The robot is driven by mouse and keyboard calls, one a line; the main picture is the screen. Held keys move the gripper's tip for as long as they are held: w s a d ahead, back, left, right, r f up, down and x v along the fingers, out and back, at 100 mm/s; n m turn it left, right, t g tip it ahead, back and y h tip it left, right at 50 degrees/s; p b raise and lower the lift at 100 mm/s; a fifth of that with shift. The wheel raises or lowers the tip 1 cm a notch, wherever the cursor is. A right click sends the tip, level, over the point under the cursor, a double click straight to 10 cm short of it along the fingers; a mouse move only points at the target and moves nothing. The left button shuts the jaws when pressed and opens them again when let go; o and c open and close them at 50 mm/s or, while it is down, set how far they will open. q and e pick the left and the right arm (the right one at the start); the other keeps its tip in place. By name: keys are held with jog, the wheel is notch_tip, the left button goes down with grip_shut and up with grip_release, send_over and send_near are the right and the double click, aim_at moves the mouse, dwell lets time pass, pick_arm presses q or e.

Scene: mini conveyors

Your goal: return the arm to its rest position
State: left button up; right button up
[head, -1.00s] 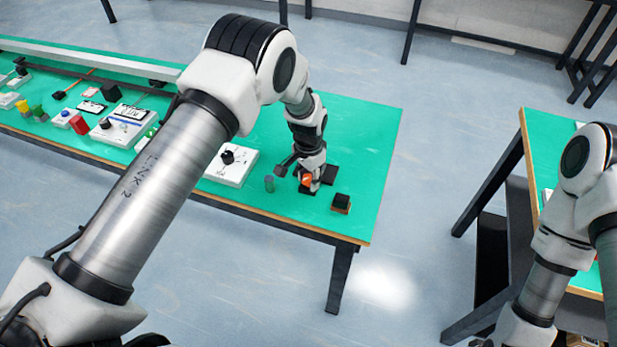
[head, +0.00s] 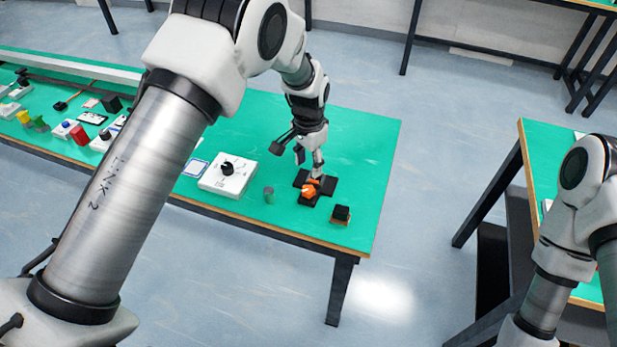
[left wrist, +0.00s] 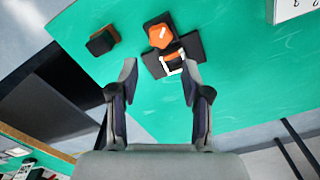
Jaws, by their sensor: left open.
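My left gripper (head: 309,160) is above the green table near its right end, over a dark cross-shaped base (head: 327,185) with an orange part (head: 309,190) on it. In the left wrist view the gripper's fingers (left wrist: 158,85) are spread apart with nothing between them. Beyond the fingertips there, the dark base (left wrist: 188,47) carries the orange part (left wrist: 161,36) and a small white bracket shape (left wrist: 172,69). My right arm is at the right edge of the head view; its gripper is out of view.
A white box with a black knob (head: 212,184) is to the left. Several small devices line the table's far left. Another green table (head: 537,150) is at right.

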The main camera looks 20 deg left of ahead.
pick_arm(q)
jog(key=shift+r, duration=0.55)
jog(key=s+f+g, duration=0.1)
jog(key=s+f, duration=0.2)
jog(key=s+a+f+g, duration=0.1)
jog(key=s+f, duration=0.1)
jog(key=f, duration=0.1)
jog(key=s+a+f, duration=0.1)
jog(key=s+f, duration=0.2)
jog(key=shift+s+a+f+n+g, duration=0.15)
jog(key=shift+s+n+g, duration=0.15)
jog(key=shift+s+g, duration=0.1)
jog(key=s+a+f+n+t, duration=0.1)
jog(key=s+f+n, duration=0.1)
jog(key=s, duration=0.6)
jog(key=s+a+f+n+t, duration=0.1)
jog(key=s+f, duration=0.3)
jog(key=s, duration=0.5)
jog(key=s+a+f+n, duration=0.2)
jog(key=s+a, duration=0.1)
jog(key=s, duration=0.6)
jog(key=shift+s+f+n+t, duration=0.2)
jog(key=shift+f+n+t, duration=0.2)
jog(key=shift+a, duration=0.1)
